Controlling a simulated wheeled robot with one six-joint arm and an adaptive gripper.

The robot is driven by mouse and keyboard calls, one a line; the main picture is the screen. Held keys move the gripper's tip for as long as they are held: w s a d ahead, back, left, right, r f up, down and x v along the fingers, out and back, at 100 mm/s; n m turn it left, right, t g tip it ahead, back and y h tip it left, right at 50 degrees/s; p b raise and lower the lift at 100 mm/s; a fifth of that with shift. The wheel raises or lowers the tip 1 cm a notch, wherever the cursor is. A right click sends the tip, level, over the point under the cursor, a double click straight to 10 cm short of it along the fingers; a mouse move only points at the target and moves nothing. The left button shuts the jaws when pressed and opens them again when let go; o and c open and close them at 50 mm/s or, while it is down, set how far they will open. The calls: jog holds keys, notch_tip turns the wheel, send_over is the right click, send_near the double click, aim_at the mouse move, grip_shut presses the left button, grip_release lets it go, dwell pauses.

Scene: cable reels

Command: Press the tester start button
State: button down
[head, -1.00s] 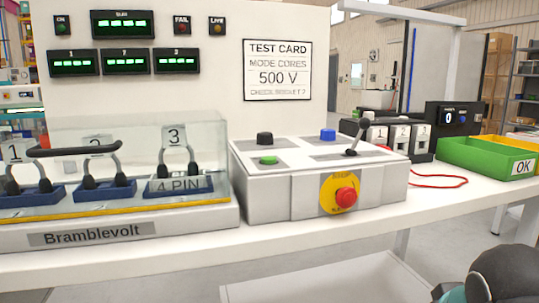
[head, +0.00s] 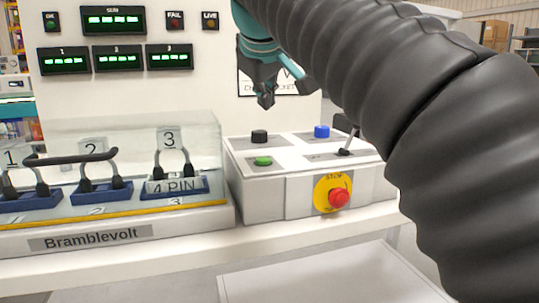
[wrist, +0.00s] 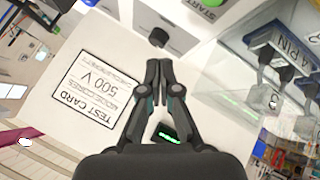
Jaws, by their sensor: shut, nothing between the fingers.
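The green button (head: 263,161) sits on the top face of the white control box (head: 265,205), at its front left. In the wrist view the green button (wrist: 212,3) is cut by the top edge, beside a "START" label. My gripper (head: 265,103) is shut and empty, pointing down above the box, apart from it and higher than the black knob (head: 259,136). In the wrist view my gripper (wrist: 158,66) has its fingers together, with the black knob (wrist: 158,37) just beyond the tips.
A blue button (head: 321,131), a lever (head: 348,143) and a red stop button (head: 339,197) on yellow are also on the box. A clear-covered socket unit (head: 110,165) stands left. The display board (head: 60,110) rises behind. My arm hides the right side.

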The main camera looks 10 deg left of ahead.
aim_at(262, 159)
jog(key=shift+a+r, duration=0.25)
jog(key=shift+a, duration=0.15)
jog(key=shift+f, duration=0.1)
notch_tip(262, 159, down, 9)
jog(key=b, duration=0.6)
jog(key=shift+r, duration=0.2)
jog(key=shift+f, duration=0.15)
dwell(1.1)
jog(key=shift+s+f+b, duration=0.1)
jog(key=shift+f+b, duration=0.2)
jog(key=shift+b, duration=0.05)
